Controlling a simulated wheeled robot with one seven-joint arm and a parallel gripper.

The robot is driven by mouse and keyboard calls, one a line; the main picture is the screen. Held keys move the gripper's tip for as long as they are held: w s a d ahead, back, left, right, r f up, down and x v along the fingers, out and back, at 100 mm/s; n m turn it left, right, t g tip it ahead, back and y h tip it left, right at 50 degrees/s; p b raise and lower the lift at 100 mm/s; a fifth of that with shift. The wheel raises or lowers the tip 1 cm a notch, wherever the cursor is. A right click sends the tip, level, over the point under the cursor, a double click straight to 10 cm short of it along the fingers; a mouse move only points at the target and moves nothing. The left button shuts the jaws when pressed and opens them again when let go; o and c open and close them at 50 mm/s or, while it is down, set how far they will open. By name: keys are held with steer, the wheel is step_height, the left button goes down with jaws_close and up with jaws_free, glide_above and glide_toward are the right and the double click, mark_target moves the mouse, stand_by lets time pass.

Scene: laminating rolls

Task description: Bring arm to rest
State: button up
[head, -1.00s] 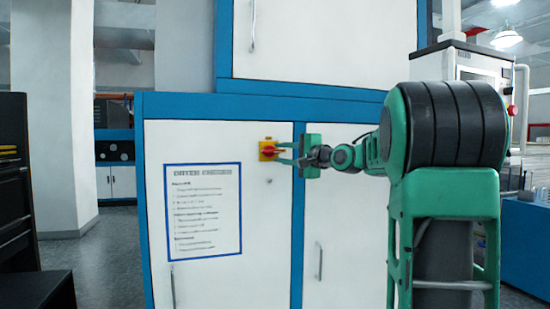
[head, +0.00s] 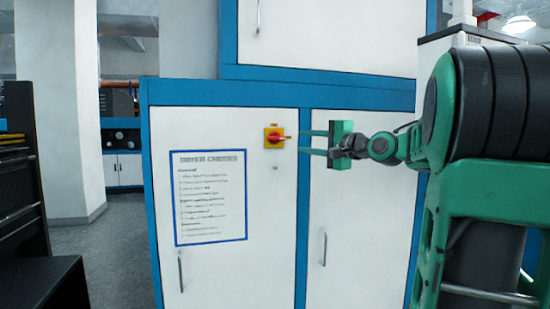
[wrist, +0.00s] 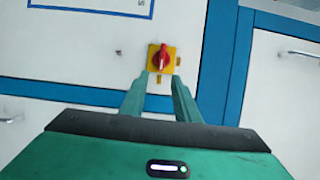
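My gripper (head: 302,143) is open and empty, its two green fingers spread and pointing left at the white cabinet door. In the wrist view my gripper (wrist: 157,80) also shows its fingers apart. The red rotary switch on its yellow plate (head: 274,136) is on the cabinet's left door, just left of the fingertips. In the wrist view the switch (wrist: 161,58) lies beyond the fingertips, with nothing gripping it. My arm reaches out from the right.
The blue-framed white cabinet (head: 330,96) fills the middle. A printed notice (head: 210,197) hangs on its left door, above a handle (head: 181,271). A dark unit (head: 45,280) stands at the left. Open floor (head: 125,245) shows between it and the cabinet.

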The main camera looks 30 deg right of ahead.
steer(key=s+a+f+n+g+h, duration=0.1)
steer(key=s+a+f+n+g, duration=0.2)
steer(key=f, duration=0.5)
steer(key=s+a+f+n+g, duration=0.1)
steer(key=s+f+g, duration=0.3)
steer(key=f, duration=0.5)
steer(key=s+a+f+n+g+h, duration=0.15)
steer(key=s+f, duration=0.25)
steer(key=f, duration=0.4)
steer(key=s+a+f+n+g, duration=0.2)
steer(key=s+f+g, duration=0.3)
steer(key=s, duration=0.7)
steer(key=s+a+f+n+g, duration=0.3)
steer(key=s+f, duration=0.5)
steer(key=s, duration=0.4)
steer(key=shift+s+a+g+y, duration=0.25)
steer(key=shift+a+g+y, duration=0.2)
steer(key=shift+a+g, duration=0.4)
steer(key=shift+s+f, duration=0.1)
